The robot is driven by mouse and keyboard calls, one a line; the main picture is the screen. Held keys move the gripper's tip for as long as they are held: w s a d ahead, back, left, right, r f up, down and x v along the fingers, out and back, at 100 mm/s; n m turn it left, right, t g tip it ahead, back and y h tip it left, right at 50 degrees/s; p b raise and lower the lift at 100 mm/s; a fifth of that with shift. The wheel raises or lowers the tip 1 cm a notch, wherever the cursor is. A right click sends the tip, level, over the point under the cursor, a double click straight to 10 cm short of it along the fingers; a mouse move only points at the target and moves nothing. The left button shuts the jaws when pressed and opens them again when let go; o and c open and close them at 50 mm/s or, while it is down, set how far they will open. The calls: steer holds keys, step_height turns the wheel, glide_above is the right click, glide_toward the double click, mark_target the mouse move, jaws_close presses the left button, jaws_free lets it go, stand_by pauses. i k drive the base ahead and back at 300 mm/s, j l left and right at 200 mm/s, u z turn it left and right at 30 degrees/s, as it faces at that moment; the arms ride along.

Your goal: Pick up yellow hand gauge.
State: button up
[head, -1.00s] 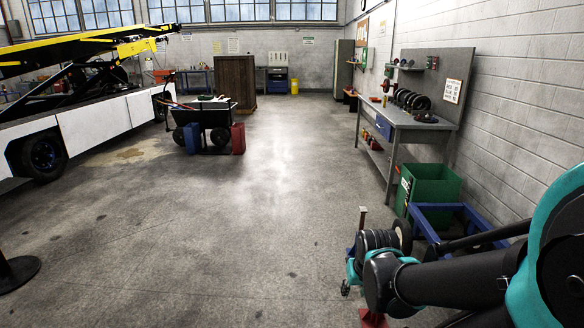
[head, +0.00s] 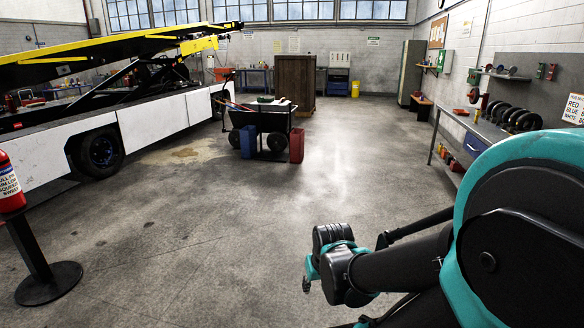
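I cannot make out a yellow hand gauge anywhere in the head view. My gripper (head: 309,278) is at the end of my black and teal arm, low and right of centre, over the open floor. It is small and partly hidden by my wrist, so I cannot tell whether it is open or shut. No object shows clearly in it. The workbench (head: 462,128) at the right wall is far from it and partly covered by my arm.
A belt loader (head: 150,113) stands at left. A cart (head: 262,119) with blue (head: 248,142) and red (head: 297,145) cans is ahead, before a brown cabinet (head: 294,80). A post base (head: 48,283) and extinguisher (head: 9,185) are near left. The middle floor is clear.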

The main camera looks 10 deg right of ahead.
mark_target(477, 113)
steer(key=i+l+z, duration=0.1)
steer(key=i+z, duration=0.3)
steer(key=i, duration=0.55)
steer(key=i+j+z, duration=0.2)
steer(key=i+z, duration=0.2)
steer(key=i, duration=0.5)
steer(key=i+z, duration=0.15)
steer(key=i, duration=0.75)
steer(key=i+j+z, duration=0.15)
steer(key=i, duration=0.8)
steer(key=i+z, duration=0.25)
steer(key=i, duration=0.2)
steer(key=i+z, duration=0.25)
steer(key=i, duration=0.25)
steer(key=i+j+z, duration=0.25)
steer(key=i, duration=0.2)
steer(key=i+j+z, duration=0.15)
steer(key=i+z, duration=0.15)
steer(key=i, duration=0.15)
